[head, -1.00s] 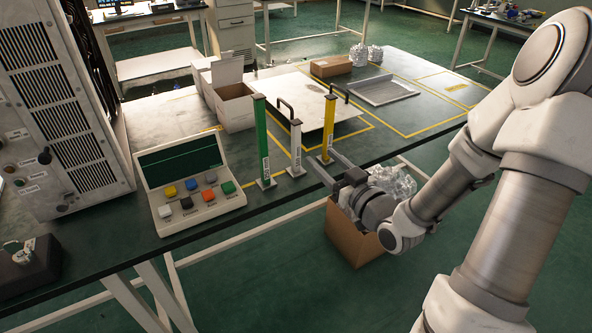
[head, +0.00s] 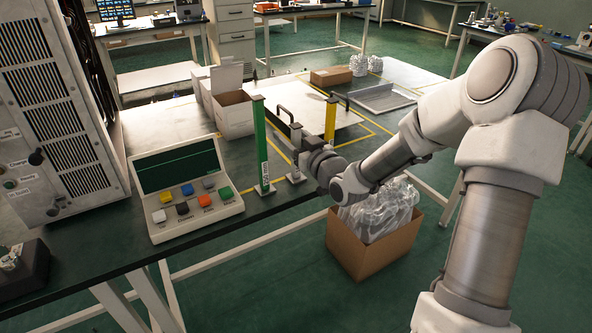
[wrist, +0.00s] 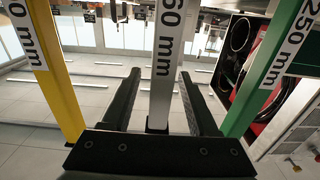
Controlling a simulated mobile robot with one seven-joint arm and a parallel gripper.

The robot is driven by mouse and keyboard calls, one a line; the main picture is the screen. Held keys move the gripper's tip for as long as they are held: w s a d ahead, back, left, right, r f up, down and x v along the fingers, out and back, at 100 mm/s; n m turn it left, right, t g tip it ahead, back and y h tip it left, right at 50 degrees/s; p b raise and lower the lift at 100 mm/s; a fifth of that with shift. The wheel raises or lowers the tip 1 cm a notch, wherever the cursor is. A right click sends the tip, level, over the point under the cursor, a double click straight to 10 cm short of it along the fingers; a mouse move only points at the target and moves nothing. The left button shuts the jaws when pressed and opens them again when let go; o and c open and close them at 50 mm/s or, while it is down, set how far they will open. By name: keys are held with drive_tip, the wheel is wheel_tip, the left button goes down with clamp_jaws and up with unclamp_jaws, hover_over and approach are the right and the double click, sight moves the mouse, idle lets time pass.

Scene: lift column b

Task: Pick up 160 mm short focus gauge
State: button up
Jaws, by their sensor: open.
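The 160 mm short focus gauge is a white-grey upright post on a small base (head: 296,177) near the table's front edge; my gripper hides most of it in the head view. In the wrist view the gauge (wrist: 165,60) stands between my two open fingers, its label partly cut off to "60 mm". My gripper (head: 294,130) is open around the post, with a visible gap on each side. A green gauge (head: 261,140) labelled 250 mm stands to the left in the head view, and a yellow gauge (head: 330,118) to the right.
A control box with coloured buttons (head: 185,190) sits left of the gauges. A white plate with black handles (head: 315,105) and an open white carton (head: 233,115) lie behind. A cardboard box of clear wrap (head: 375,245) stands on the floor in front.

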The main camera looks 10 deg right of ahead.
drive_tip(key=shift+w+a, duration=0.15)
drive_tip(key=shift+w, duration=0.2)
drive_tip(key=shift+c, duration=0.3)
clamp_jaws()
idle(1.0)
